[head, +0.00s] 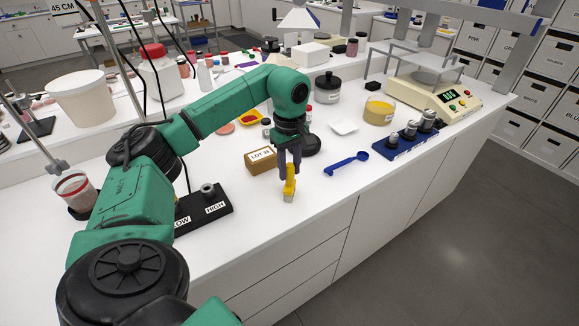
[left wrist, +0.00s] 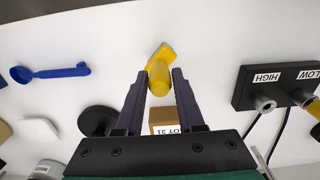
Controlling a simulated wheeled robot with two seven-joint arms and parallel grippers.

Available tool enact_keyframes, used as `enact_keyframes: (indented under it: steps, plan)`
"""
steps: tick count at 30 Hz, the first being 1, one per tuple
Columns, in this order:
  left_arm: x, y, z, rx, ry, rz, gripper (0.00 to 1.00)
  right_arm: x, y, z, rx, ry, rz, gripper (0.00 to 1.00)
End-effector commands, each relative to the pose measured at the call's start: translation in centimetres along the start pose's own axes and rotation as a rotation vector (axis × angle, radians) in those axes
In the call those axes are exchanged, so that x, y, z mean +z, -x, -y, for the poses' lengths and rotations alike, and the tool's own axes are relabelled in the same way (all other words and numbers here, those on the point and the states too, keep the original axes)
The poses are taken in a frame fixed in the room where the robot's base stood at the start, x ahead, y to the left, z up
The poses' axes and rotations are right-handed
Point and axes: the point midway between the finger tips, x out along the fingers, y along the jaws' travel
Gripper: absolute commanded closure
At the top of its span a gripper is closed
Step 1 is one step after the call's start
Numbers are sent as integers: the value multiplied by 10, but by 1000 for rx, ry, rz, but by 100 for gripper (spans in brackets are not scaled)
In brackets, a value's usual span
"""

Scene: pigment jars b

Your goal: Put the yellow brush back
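The yellow brush (head: 289,184) is between the fingers of my left gripper (head: 290,170), over the front part of the white bench. In the left wrist view, the fingers of my left gripper (left wrist: 160,72) sit close against both sides of the yellow brush (left wrist: 159,76), so they look shut on it. Its rounded handle end points toward that camera, and its wider pale-tipped end points down and away. I cannot tell whether the tip touches the bench. My right gripper is not in view.
A LOT 31 box (head: 261,160) and a black disc (left wrist: 98,120) are close by. A blue spoon (head: 346,163) lies right, before a blue weight rack (head: 408,142). A HIGH/LOW black unit (head: 205,208) stands left. The bench's front edge is near the brush.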

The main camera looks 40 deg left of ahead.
Motion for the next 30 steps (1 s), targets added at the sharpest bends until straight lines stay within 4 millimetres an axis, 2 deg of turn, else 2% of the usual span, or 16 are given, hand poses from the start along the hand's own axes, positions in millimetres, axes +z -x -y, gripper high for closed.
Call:
enact_keyframes:
  steps: [10,14,17,21,24,26,30]
  plan:
    - [0,1,0,0,0,0,39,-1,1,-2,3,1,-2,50]
    - [0,10,-1,1,0,0,39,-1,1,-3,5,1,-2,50]
    - [0,27,-2,6,0,0,39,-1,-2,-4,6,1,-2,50]
    - [1,63,-2,6,-1,1,39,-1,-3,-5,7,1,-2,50]
    - [0,97,-1,4,1,-1,39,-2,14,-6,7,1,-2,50]
    - [0,111,-1,3,1,-2,39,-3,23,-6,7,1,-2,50]
    - [0,125,0,0,1,-1,39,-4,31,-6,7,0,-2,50]
